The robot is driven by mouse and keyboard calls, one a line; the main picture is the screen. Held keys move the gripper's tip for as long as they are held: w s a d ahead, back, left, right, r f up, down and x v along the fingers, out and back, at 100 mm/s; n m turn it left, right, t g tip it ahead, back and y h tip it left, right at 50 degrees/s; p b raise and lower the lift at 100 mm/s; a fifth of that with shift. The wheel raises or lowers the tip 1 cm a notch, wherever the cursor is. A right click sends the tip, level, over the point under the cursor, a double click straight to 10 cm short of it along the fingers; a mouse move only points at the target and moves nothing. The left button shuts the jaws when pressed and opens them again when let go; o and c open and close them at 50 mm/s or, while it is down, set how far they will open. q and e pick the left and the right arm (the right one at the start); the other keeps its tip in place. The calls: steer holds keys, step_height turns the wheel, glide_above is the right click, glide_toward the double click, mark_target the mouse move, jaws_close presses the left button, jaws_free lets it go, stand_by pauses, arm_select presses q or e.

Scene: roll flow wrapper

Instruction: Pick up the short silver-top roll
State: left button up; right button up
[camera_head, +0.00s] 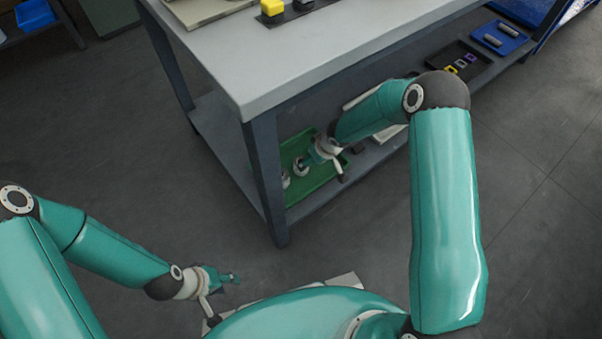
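A green tray (318,177) lies on the lower shelf of the workbench. Two small pale rolls show at its left side, one (285,181) near the left edge and one (301,167) further in. At this size I cannot tell which is the short silver-top roll. My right arm reaches under the bench top, and its gripper (309,159) is over the tray, close to the inner roll. Its fingers are too small and overlapped to show whether they touch or grip it. My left gripper (231,278) hangs over the floor, away from the bench, with no object visible in it.
The bench top (290,60) overhangs the shelf, and a dark leg (267,185) stands just left of the tray. A black tray (440,58) with coloured pieces and a blue tray (508,42) sit further right on the shelf. Yellow blocks (272,8) are on the bench top.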

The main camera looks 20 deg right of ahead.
steer(key=w+f, duration=0.2)
steer(key=f, duration=0.1)
steer(key=w+f+b, duration=0.1)
steer(key=w+f, duration=0.1)
steer(key=f, duration=0.1)
steer(key=w+f+b, duration=0.1)
steer(key=w+f, duration=0.1)
steer(key=f, duration=0.2)
steer(key=shift+w+a, duration=0.1)
steer(key=shift+a, duration=0.1)
steer(key=shift+w+b+x, duration=0.2)
steer(key=shift+b+x, duration=0.6)
steer(key=shift+x, duration=0.5)
steer(key=shift+w+b+x, duration=0.25)
steer(key=shift+b+x, duration=0.5)
steer(key=shift+x, duration=0.6)
steer(key=shift+r, duration=0.2)
steer(key=shift+t, duration=0.3)
steer(key=c, duration=1.3)
